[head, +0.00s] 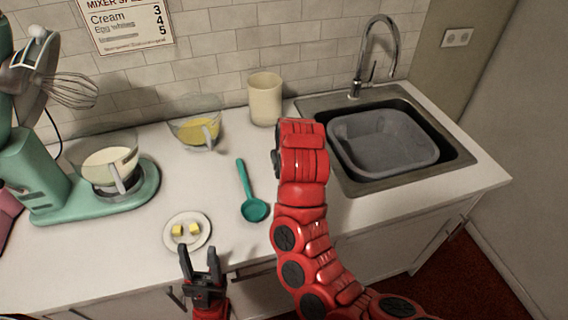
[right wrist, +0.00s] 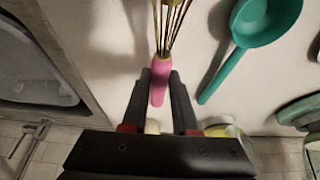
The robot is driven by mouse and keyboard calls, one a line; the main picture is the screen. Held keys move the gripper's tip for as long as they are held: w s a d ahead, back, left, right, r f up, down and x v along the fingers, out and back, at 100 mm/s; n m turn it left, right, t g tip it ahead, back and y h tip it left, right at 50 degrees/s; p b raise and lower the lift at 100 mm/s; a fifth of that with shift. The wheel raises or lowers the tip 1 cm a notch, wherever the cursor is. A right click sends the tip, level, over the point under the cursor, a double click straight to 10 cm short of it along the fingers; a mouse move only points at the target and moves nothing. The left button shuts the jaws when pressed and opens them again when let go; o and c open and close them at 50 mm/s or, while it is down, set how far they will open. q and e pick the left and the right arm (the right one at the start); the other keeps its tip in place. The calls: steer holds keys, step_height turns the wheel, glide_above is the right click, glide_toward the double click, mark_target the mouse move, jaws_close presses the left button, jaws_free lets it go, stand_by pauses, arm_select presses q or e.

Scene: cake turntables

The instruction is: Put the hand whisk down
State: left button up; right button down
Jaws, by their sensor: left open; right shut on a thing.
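The hand whisk (right wrist: 160,83) has a pink handle and thin wires, which run out past the top of the right wrist view. My right gripper (right wrist: 160,76) is shut on the pink handle. Pale counter is behind the whisk; I cannot tell whether they touch. In the head view the whisk and the right gripper are hidden behind my red right arm. My left gripper (head: 200,262) is open and empty at the counter's front edge, just below the small plate (head: 204,240).
A teal ladle (head: 254,209) lies mid-counter, left of my right arm; it also shows in the right wrist view (right wrist: 268,18). Butter pieces sit on the plate. A bowl (head: 180,132), a beige canister (head: 265,99), a green mixer (head: 35,165) and a sink with a grey tub (head: 385,160) surround free counter.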

steer(key=w+p, duration=0.1)
steer(key=w, duration=0.4)
steer(key=w+p, duration=0.1)
steer(key=w, duration=0.1)
steer(key=shift+w+f+p, duration=0.15)
steer(key=shift+f+p, duration=0.15)
step_height(320, 180, down, 3)
steer(key=shift+r+p, duration=0.15)
steer(key=shift+p, duration=0.85)
steer(key=shift+f, duration=0.4)
steer(key=shift+f, duration=0.1)
steer(key=shift+f, duration=0.15)
steer(key=c, duration=0.7)
jaws_free()
